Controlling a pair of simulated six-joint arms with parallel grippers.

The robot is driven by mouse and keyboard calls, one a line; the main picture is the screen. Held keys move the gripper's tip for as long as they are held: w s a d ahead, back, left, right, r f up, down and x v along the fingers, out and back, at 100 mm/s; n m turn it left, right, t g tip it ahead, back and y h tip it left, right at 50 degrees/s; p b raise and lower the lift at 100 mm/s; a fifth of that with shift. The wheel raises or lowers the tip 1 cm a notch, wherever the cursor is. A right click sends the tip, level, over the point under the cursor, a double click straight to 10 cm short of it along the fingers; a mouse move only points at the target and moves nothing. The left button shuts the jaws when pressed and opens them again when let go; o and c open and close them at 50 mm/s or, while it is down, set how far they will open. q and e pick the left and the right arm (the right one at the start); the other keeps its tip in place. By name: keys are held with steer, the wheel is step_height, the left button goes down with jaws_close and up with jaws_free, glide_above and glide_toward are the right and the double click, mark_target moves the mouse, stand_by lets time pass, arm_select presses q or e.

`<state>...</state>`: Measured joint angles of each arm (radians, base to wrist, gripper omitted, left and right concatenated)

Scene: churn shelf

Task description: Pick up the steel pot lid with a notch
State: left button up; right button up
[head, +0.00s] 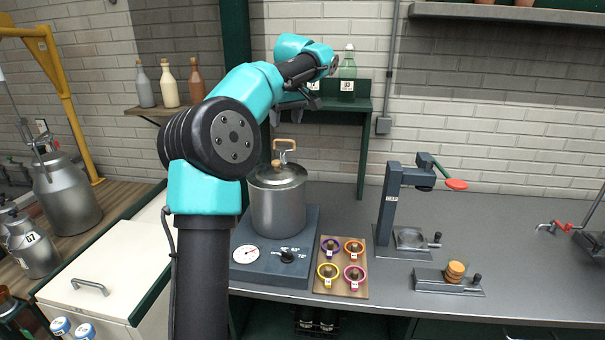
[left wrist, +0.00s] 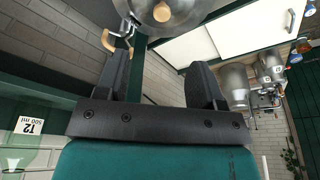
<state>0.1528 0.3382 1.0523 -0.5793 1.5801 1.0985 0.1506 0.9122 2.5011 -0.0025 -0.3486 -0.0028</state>
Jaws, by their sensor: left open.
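The steel pot lid (head: 278,178) sits on a steel pot (head: 278,209) on the heating plate. It has a round wooden knob (head: 276,164). A steel piece with a wooden grip (head: 285,146) rises at the lid's back edge; I cannot make out the notch. My left gripper (head: 303,101) is open and empty, above and behind the pot, near the small green shelf. In the left wrist view, the fingers (left wrist: 160,72) are apart and the lid (left wrist: 149,22) and its knob (left wrist: 165,12) show beyond them at the top edge. My right gripper is out of view.
The green shelf (head: 345,105) holds labelled bottles (head: 347,85) close to my left gripper. The heating plate (head: 262,272) has a dial and a black knob. A board (head: 341,287) with several coloured rings lies beside it.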

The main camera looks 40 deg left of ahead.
arm_select(q)
steer(key=shift+s+a+r, duration=0.15)
steer(key=shift+a+r, duration=0.15)
steer(key=shift+r, duration=0.15)
steer(key=shift+f, duration=0.1)
glide_toward(277, 162)
steer(key=x, duration=0.5)
steer(key=shift+f, duration=0.1)
steer(key=shift+x, duration=2.6)
steer(key=shift+a, duration=0.15)
steer(key=shift+c, duration=0.3)
steer(key=c, duration=1.1)
